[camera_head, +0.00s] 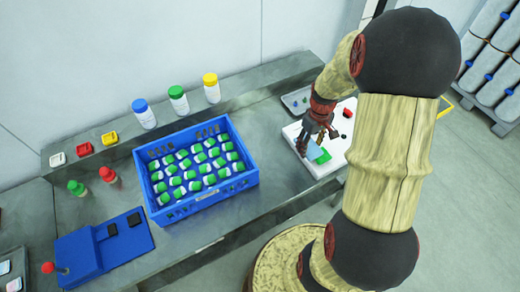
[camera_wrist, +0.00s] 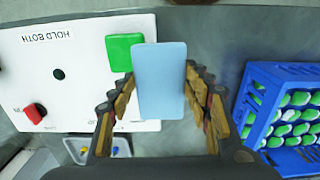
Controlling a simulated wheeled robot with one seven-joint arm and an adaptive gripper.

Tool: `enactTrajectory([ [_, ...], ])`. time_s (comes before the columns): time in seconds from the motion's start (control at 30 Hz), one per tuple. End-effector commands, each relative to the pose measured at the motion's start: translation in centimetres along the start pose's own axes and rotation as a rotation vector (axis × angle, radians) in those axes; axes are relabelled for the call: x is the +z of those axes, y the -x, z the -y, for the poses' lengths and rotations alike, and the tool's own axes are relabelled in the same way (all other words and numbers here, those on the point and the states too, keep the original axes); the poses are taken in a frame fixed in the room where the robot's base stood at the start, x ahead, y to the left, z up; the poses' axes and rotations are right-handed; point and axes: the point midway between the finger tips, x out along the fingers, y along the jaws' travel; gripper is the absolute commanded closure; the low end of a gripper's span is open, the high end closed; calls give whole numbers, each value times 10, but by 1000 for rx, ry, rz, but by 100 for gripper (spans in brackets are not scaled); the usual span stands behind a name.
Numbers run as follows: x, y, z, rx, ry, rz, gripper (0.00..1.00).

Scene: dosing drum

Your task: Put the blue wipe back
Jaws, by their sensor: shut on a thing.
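The light blue wipe (camera_wrist: 160,95) is a flat rectangle between the two fingers of my gripper (camera_wrist: 158,80) in the wrist view. My gripper is shut on it. In the head view the wipe (camera_head: 314,149) hangs below my gripper (camera_head: 318,128), over the white panel (camera_head: 297,135) beside the green square button (camera_head: 323,157). In the wrist view the wipe covers part of the green button (camera_wrist: 122,50) and the panel's right edge. I cannot tell whether the wipe touches the panel.
A blue crate (camera_head: 214,200) of green-and-white containers stands left of the panel. A small grey tray (camera_head: 288,100) with small items lies behind the panel. The panel (camera_wrist: 60,100) also has a red button (camera_wrist: 35,112). Bottles with coloured lids (camera_head: 178,101) line the back ledge.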

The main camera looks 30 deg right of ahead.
Motion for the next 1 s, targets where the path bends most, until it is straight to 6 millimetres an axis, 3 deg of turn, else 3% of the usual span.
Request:
enactTrajectory([
  [0.17,7,1,-3,-1,4,2,75],
  [0.6,-58,-46,60,-2,8,4,75],
  [0.8,-78,-76,76,-1,5,2,75],
  [1.0,-85,-87,82,0,3,0,75],
])
